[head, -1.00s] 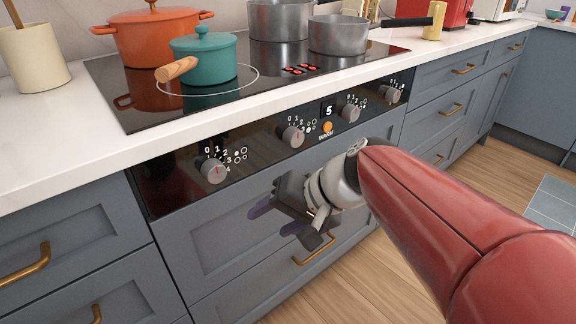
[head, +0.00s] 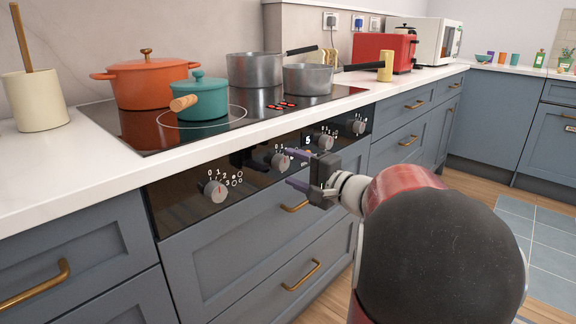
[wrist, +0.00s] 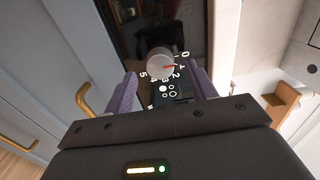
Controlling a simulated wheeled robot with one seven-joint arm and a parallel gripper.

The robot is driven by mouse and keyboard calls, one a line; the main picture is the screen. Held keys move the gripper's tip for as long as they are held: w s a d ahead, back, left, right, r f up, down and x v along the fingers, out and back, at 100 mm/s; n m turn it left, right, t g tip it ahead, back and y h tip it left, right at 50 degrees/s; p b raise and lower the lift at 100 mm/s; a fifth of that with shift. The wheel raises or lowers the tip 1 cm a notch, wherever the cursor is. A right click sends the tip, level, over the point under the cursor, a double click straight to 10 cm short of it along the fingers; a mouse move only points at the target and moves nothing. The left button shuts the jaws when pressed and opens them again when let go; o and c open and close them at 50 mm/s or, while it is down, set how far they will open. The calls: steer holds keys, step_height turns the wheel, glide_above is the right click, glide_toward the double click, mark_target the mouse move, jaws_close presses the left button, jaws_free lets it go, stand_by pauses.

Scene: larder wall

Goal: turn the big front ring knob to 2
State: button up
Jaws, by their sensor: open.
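A round grey knob (head: 280,161), second from the left, sits on the black control panel under the hob. It also shows in the wrist view (wrist: 160,65), ahead of my fingers and between their lines. Its red pointer points right there, at about 1, above the 2. The printed numbers run 0 to 5 around it, with a ring symbol (wrist: 168,91) beside them. My gripper (head: 300,167) is open and empty, with its purple fingers pointing at the panel. In the wrist view the gripper (wrist: 161,90) has a finger on each side. I cannot tell whether either touches the knob.
Other knobs sit at the left (head: 215,190) and right (head: 325,142), (head: 359,127). A drawer handle (head: 295,207) is below the gripper. Above, the hob (head: 140,138) holds an orange pot (head: 150,88), a teal pan (head: 205,103) and grey pans (head: 307,80).

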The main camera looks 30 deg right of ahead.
steer(key=shift+x, duration=1.1)
steer(key=shift+c, duration=0.3)
steer(key=c, duration=0.9)
